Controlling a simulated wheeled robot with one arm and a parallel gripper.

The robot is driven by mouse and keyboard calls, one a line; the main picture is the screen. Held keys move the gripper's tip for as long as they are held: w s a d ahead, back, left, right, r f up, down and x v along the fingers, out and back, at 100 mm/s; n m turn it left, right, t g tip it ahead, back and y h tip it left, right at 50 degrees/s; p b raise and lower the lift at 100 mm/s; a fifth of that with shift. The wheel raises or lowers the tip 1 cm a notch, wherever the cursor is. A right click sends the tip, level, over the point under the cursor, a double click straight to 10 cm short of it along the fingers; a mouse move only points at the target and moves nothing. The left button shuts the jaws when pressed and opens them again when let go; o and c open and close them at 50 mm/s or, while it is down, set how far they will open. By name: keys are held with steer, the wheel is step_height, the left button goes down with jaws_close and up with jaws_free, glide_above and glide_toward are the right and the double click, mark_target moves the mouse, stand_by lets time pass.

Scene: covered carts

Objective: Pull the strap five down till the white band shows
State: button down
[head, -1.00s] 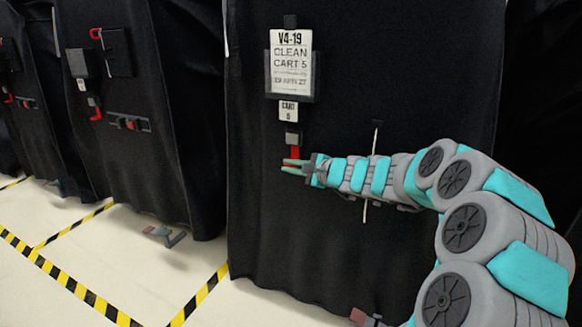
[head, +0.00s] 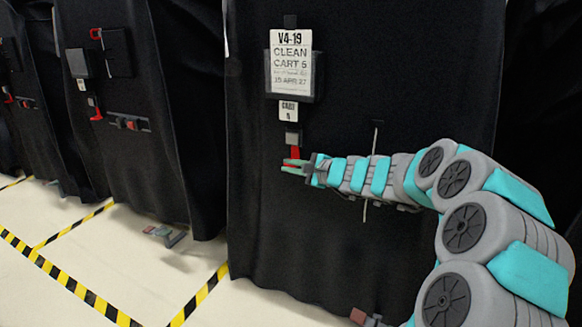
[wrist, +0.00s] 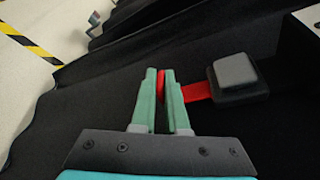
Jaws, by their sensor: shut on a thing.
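The red strap (head: 295,153) hangs below a grey buckle (head: 292,138) on the black cover of cart 5. In the wrist view the red strap (wrist: 197,91) comes out of the dark buckle with a grey top (wrist: 236,70). My gripper (head: 292,165) is shut on the strap's end; its green fingers (wrist: 161,90) stand on both sides of it in the wrist view. No white band shows on the visible red part. The bit between the fingers is mostly hidden.
A thin pale vertical strip (head: 370,175) lies behind my arm. Other covered carts (head: 120,110) stand at the left. Yellow-black floor tape (head: 75,285) marks the open floor.

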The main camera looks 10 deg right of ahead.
step_height(320, 180, down, 11)
steer(key=b, duration=0.8)
steer(key=c, duration=0.9)
jaws_free()
steer(key=shift+r, duration=0.15)
steer(key=shift+s+d, duration=0.1)
steer(key=p+v, duration=0.1)
steer(key=v, duration=0.6)
steer(key=shift+s+d+r, duration=0.1)
steer(key=shift+s+d, duration=0.05)
steer(key=shift+s, duration=0.05)
